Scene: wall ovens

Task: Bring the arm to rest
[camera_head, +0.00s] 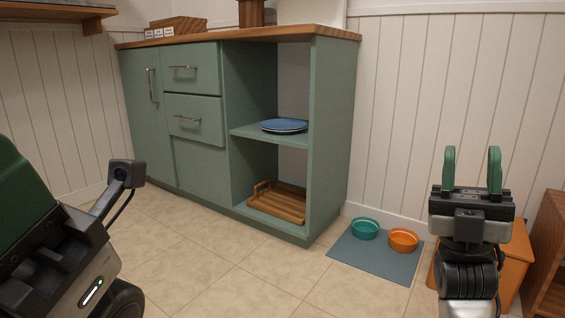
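My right gripper (472,155) stands upright at the right of the view. Its two green fingers point up, well apart, with nothing between them. My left gripper (18,195) is close to the camera at the left edge. Only part of its green finger area and black body shows, so its opening is hidden. Neither gripper is seen touching anything.
A green cabinet (331,130) with a wooden top stands ahead. Its open shelves hold blue plates (284,125) and a wooden tray (262,208). A grey mat (372,263) bears a teal bowl (364,229) and an orange bowl (403,239). The middle floor is clear.

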